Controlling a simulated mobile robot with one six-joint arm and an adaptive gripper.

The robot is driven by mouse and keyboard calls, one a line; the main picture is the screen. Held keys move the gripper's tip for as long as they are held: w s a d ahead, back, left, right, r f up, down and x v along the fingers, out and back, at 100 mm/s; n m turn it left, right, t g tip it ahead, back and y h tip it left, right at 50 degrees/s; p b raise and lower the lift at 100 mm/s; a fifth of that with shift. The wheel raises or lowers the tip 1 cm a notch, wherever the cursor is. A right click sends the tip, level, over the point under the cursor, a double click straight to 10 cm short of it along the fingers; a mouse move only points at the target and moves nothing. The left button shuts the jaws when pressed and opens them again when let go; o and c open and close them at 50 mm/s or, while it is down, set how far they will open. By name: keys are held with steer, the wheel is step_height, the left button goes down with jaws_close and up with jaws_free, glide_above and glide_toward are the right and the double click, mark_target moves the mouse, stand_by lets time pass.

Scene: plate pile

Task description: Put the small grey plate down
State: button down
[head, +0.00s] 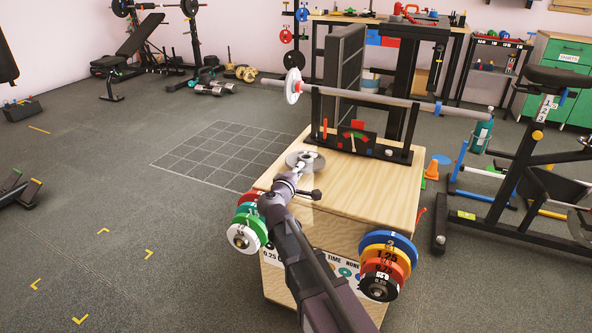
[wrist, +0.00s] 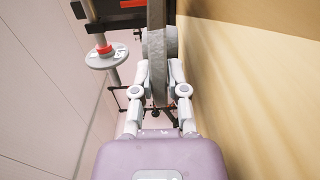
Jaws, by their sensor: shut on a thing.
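The small grey plate (head: 295,157) is a round disc with a raised middle, held roughly level at the left part of the wooden box top (head: 375,184). In the wrist view the grey plate (wrist: 154,62) shows edge-on between the fingers. My gripper (head: 299,168) is shut on its near edge, one finger on each face; the gripper also shows in the wrist view (wrist: 157,76). The plate lies parallel to the wood and close to it. I cannot tell whether it touches.
A barbell (head: 391,101) with a white plate (head: 293,86) rests on a black rack behind. A dial panel (head: 354,138) stands on the box top. Coloured plates hang at the box's left (head: 247,222) and right (head: 386,262). The box top's right front is clear.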

steer(key=c, duration=0.6)
jaws_free()
steer(key=shift+s, duration=0.1)
steer(key=shift+v, duration=3.7)
